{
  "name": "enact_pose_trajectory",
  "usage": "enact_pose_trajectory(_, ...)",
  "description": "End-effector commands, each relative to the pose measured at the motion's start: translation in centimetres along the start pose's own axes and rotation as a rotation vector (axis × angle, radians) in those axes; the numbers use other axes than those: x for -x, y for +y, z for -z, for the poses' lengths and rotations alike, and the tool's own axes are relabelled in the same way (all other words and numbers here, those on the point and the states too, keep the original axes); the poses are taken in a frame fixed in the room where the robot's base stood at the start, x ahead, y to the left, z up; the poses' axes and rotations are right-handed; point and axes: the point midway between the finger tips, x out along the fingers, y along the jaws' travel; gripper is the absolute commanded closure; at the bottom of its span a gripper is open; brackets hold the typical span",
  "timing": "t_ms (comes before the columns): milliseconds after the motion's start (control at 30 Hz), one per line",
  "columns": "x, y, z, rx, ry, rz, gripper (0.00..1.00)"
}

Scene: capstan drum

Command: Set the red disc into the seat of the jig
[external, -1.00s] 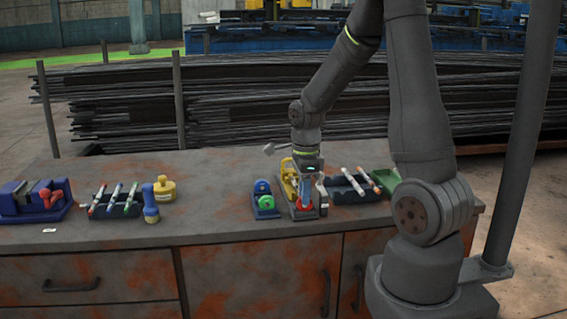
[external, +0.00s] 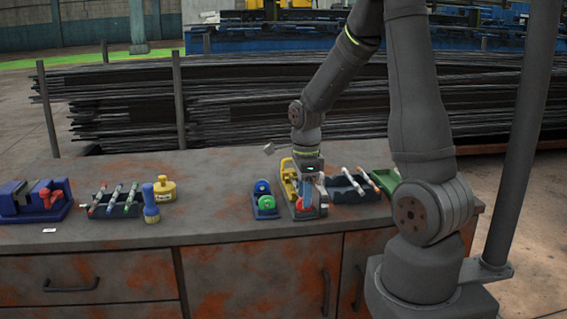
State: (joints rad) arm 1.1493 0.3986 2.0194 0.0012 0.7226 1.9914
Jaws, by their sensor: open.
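The red disc (external: 299,206) shows as a small patch of red at the front of a dark grey base. My gripper (external: 308,204) points down right over it, open, with its bluish fingers in front of part of the red. The jig appears to be this grey base (external: 317,213) with a yellow upright part (external: 289,178) behind. The seat is hidden by my gripper and the red disc. I cannot tell whether the disc lies flat in the seat or whether the fingers touch it.
A blue holder (external: 264,208) with a green round part stands close on the left. A dark tray of markers (external: 345,188) and a green bin (external: 386,181) stand on the right. Farther left are a marker rack (external: 115,206), yellow pot (external: 165,190), blue torch (external: 150,205) and vise (external: 33,203).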

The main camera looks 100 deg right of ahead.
Motion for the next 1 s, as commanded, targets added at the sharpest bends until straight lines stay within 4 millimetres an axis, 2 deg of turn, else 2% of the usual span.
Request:
enact_pose_trajectory(167,1.5,-0.1,0.0,0.000,-0.002,0.004,0.58)
enact_pose_trajectory(267,3.1,-0.1,0.0,0.000,-0.002,0.005,0.58)
enact_pose_trajectory(700,13.1,-0.1,0.0,0.000,-0.003,0.006,0.58)
enact_pose_trajectory(833,15.4,-0.1,0.0,0.000,-0.002,0.004,0.58)
enact_pose_trajectory(1000,17.0,0.0,0.0,0.000,-0.001,0.003,0.58)
